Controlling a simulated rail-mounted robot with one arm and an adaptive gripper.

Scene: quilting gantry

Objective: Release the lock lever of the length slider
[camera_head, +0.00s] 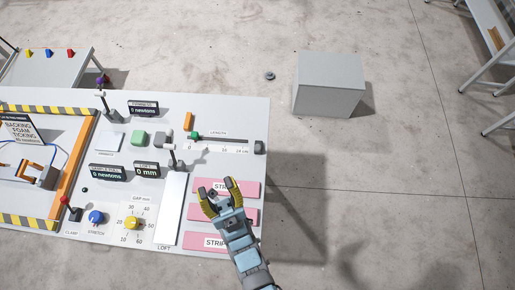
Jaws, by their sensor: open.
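The length slider (222,148) lies along the panel's upper right, under a "LENGTH" label and with a printed scale. A green piece (194,135) is at its left part, and a dark end block (258,147) is at its right end. An orange upright piece (188,121) stands just behind its left end; I cannot tell for sure whether this or the green piece is the lock lever. My gripper (221,187) is open and empty, with yellow and black fingers. It is over the pink strips, in front of the slider and apart from it.
Pink strips (244,188) lie at the panel's right. A dark post (172,157) stands left of the slider near the "0 mm" display (147,170). A yellow dial (133,223) and blue knob (96,217) are at front left. Beyond the panel's right edge is open floor with a grey box (328,85).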

